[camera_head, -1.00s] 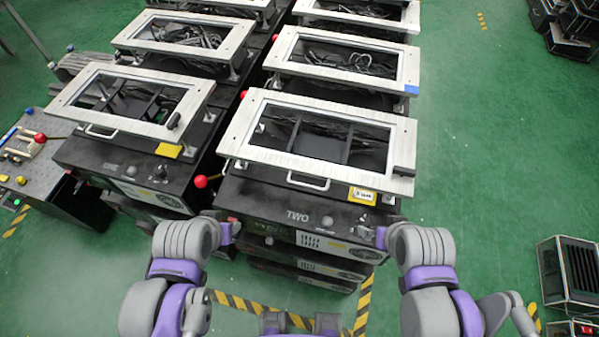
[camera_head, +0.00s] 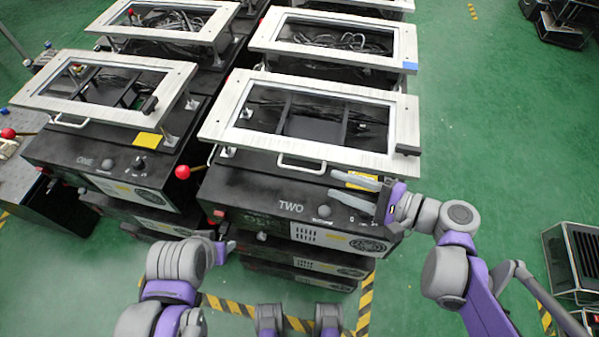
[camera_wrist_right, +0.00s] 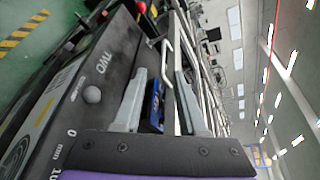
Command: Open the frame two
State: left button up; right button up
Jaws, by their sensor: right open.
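Frame two is the silver rectangular frame (camera_head: 270,147) on top of the black machine (camera_head: 240,195) marked TWO. It lies flat over the machine, with a light bar handle (camera_head: 301,165) on its front edge. The handle also shows in the right wrist view (camera_wrist_right: 167,62). My right gripper (camera_head: 332,184) is open and empty, right of the handle and just in front of the frame's front edge. Its two fingers (camera_wrist_right: 160,75) point toward the handle, apart from it. My left gripper (camera_head: 229,246) is low at the machine's front left; its jaws are unclear.
Machine ONE (camera_head: 100,170) with a similar frame (camera_head: 90,115) stands on the left. More framed machines stand behind. A red ball knob (camera_head: 183,172) sits between ONE and TWO. A dark crate (camera_head: 575,262) is at the right. Green floor right of TWO is clear.

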aim_at(304, 171)
jog(key=x, duration=0.7)
jog(key=b+x, duration=0.1)
jog(key=x, duration=0.2)
jog(key=shift+w+a+r, duration=0.25)
jog(key=shift+w+a, duration=0.05)
jog(key=shift+w, duration=0.05)
grip_shut()
dwell(1.0)
